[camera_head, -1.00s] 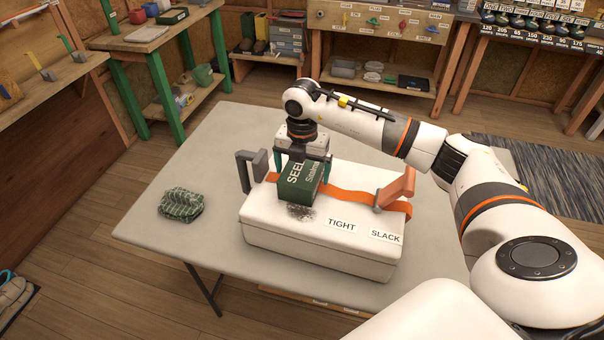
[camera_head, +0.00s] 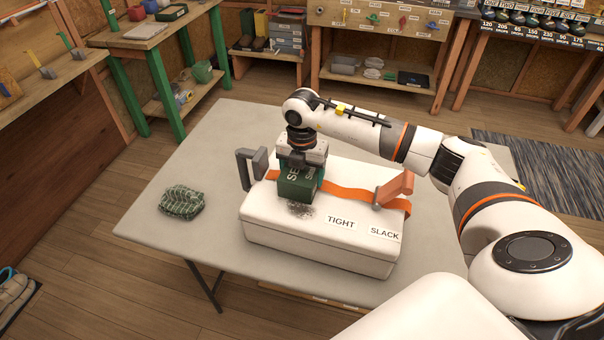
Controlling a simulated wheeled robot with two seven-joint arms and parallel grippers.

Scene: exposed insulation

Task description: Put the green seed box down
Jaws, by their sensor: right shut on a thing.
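The green seed box (camera_head: 296,188) is upright over the left part of a white case's lid (camera_head: 345,218). My right gripper (camera_head: 301,166) is above it, shut on its upper part and covering some of its lettering. The box's lower edge is close to a dark speckled patch (camera_head: 299,208) on the lid; I cannot tell whether it touches the lid. My left gripper is not in view.
The case stands on a grey table (camera_head: 180,240). An orange strap (camera_head: 345,193) crosses it, with a grey handle (camera_head: 251,168) at left and an orange lever (camera_head: 396,187) at right. A green patterned cloth bundle (camera_head: 181,202) lies on the table, with clear tabletop around it.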

